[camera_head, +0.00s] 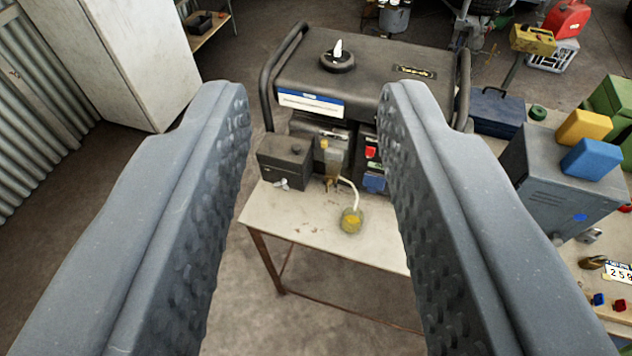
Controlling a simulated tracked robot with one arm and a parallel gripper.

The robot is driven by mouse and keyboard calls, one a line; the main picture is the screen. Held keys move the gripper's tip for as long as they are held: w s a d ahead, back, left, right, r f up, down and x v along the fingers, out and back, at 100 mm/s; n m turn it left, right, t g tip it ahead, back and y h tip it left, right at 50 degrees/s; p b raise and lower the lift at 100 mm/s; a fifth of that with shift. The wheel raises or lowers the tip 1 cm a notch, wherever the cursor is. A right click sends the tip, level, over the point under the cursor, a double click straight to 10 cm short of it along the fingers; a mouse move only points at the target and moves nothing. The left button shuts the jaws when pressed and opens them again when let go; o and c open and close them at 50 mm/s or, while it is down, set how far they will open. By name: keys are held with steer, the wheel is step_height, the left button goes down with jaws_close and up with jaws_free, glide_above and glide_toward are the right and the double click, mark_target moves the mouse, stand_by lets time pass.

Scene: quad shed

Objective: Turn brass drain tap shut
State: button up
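My gripper (318,105) is open and empty, its two grey padded fingers wide apart on either side of the view. Between and beyond them a black-framed generator (370,66) stands on a pale bench. Low on its front, small brass-coloured parts (330,185) show below a yellowish bowl (331,158); they look like the drain tap, but they are too small to tell its handle's position. A pale hose (350,188) curves from there to a jar with yellow liquid (351,221). My gripper is apart from all of these.
A dark box (285,162) with a wing-shaped knob sits left of the bowl. The bench (300,222) has bare room in front. A grey metal cabinet (560,170) with yellow and blue blocks stands right. A white cabinet (125,55) stands back left.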

mark_target(327, 189)
steer(key=w+a+f+y+b, duration=0.1)
steer(key=w+a+f, duration=0.1)
steer(key=w+f, duration=0.5)
steer(key=w+a+f+b, duration=0.1)
steer(key=w+a+f, duration=0.2)
steer(key=w+f, duration=0.35)
steer(key=w+a+f+m+h+b, duration=0.1)
steer(key=w+f, duration=0.3)
steer(key=f, duration=0.3)
steer(key=w+f+m+t, duration=0.1)
steer(key=w+f, duration=0.2)
steer(key=f, duration=0.4)
steer(key=w+a+f+m+h+b, duration=0.1)
steer(key=w+f, duration=0.3)
steer(key=f, duration=0.3)
steer(key=d+f+h+b, duration=0.1)
steer(key=d+f+h, duration=0.1)
steer(key=f, duration=1)
steer(key=d+f+h+b, duration=0.1)
steer(key=d+f+h, duration=0.15)
steer(key=f, duration=0.95)
steer(key=shift+m+t, duration=0.3)
steer(key=b+x, duration=0.1)
steer(key=x, duration=1.1)
steer(key=shift+w+r, duration=0.2)
steer(key=shift+w, duration=0.05)
steer(key=shift+c, duration=0.2)
jaws_close()
